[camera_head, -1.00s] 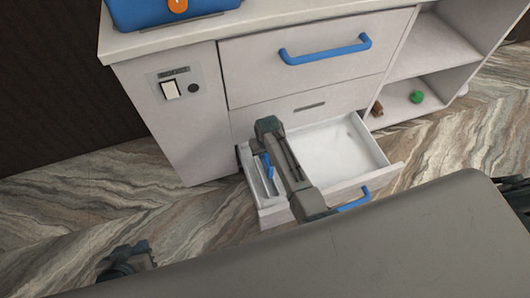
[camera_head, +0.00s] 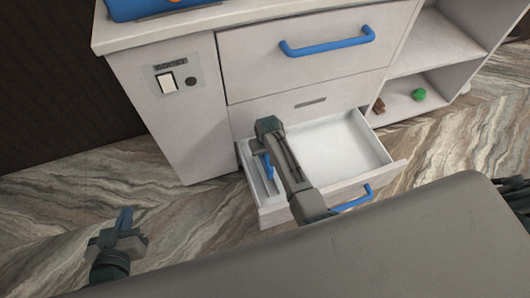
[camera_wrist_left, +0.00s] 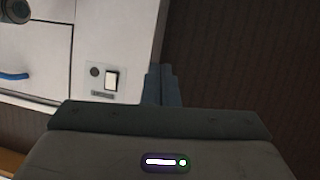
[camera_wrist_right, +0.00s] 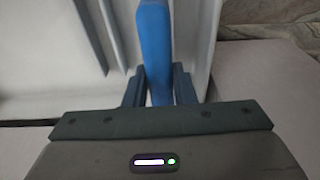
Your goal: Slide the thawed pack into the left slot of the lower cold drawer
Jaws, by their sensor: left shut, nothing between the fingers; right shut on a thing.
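The thawed pack, a narrow blue slab (camera_wrist_right: 154,45), stands upright between the fingers of my right gripper (camera_wrist_right: 158,88) in the right wrist view. My right gripper is shut on it at the left part of the open lower drawer (camera_head: 396,168). The pack is between a thin divider (camera_wrist_right: 112,35) and the drawer wall; I cannot tell whether it touches the bottom. In the head view, my right arm hides part of the slots. My left gripper (camera_head: 124,222) is shut and empty, low on the left; its fingers (camera_wrist_left: 161,84) show together in the left wrist view.
The upper drawer (camera_head: 240,70) is closed, with a blue handle (camera_head: 328,44). A switch panel (camera_head: 168,80) is on the cabinet front at the left. Open shelves (camera_head: 440,85) at the right hold a small green thing (camera_head: 418,95) and a brown one (camera_head: 379,105). The drawer's wide right compartment is empty.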

